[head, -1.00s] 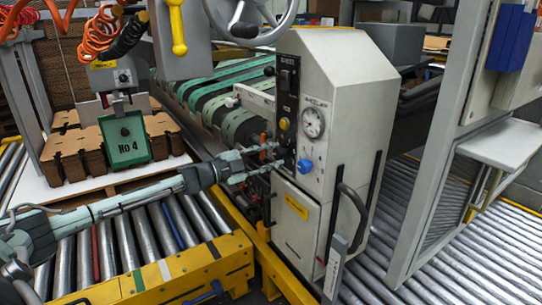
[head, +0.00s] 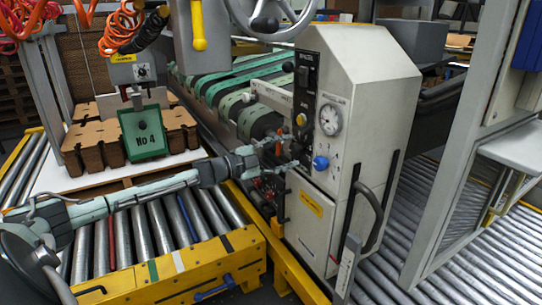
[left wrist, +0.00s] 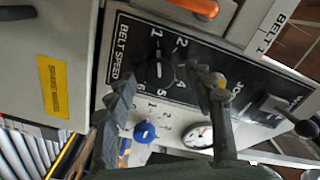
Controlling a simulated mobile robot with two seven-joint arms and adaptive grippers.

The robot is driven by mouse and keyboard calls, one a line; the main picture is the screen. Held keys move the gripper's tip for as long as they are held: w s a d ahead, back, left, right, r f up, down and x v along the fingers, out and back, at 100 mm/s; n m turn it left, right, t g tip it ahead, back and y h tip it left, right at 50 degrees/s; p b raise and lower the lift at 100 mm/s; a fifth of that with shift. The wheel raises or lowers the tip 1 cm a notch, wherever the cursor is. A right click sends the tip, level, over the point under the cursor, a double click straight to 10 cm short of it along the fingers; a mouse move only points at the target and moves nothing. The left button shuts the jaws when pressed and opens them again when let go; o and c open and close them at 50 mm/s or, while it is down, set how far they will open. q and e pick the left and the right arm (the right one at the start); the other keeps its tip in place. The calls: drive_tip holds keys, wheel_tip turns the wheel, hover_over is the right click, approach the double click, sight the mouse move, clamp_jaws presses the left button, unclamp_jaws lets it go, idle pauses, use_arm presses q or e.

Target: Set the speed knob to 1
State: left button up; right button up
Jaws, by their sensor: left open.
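The black speed knob (left wrist: 158,73) sits on the black "BELT SPEED" panel in the left wrist view, ringed by white numbers, with 1 at the upper side. It bears a pale line, but the number it points at is hard to read. My left gripper (left wrist: 167,82) is open, with one finger on each side of the knob in that view; contact cannot be told. In the head view the left gripper (head: 291,152) is at the left edge of the white machine's front and hides the speed knob. My right gripper is not in view.
A blue knob (head: 320,162) and a round gauge (head: 331,119) are close beside the gripper on the white machine (head: 372,85). An orange part (left wrist: 197,8) shows at the top in the wrist view. Yellow-framed rollers (head: 190,262) lie below my arm.

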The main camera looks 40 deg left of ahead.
use_arm(q)
drive_tip(key=v, duration=1.1)
drive_tip(key=shift+s, duration=0.25)
drive_tip(key=s+a+f+n+g+y, duration=0.1)
drive_tip(key=s+a+f+n+y, duration=0.15)
drive_tip(key=f, duration=0.65)
drive_tip(key=s+a+f+n+y, duration=0.15)
drive_tip(key=f+n+y, duration=0.25)
drive_tip(key=f, duration=0.4)
drive_tip(key=s+d+f+n+g+y, duration=0.1)
drive_tip(key=s+d+f+n+g, duration=0.2)
drive_tip(key=f, duration=0.5)
drive_tip(key=s+f+n+g+y, duration=0.1)
drive_tip(key=s+f+g+y, duration=0.1)
drive_tip(key=s+f, duration=0.5)
drive_tip(key=s+d+f+n+g, duration=0.2)
drive_tip(key=s+d+f+g, duration=0.2)
drive_tip(key=s+d+f, duration=0.3)
drive_tip(key=s+d+f+n+g+h, duration=0.1)
drive_tip(key=s+d+f+g, duration=0.3)
drive_tip(key=s+d+f, duration=0.4)
drive_tip(key=d+f, duration=0.4)
drive_tip(key=d, duration=0.2)
drive_tip(key=shift+s+n, duration=0.25)
drive_tip(key=shift+n, duration=0.1)
drive_tip(key=shift+d+f+h, duration=0.15)
drive_tip(key=shift+h, duration=0.1)
drive_tip(key=shift+c, duration=0.4)
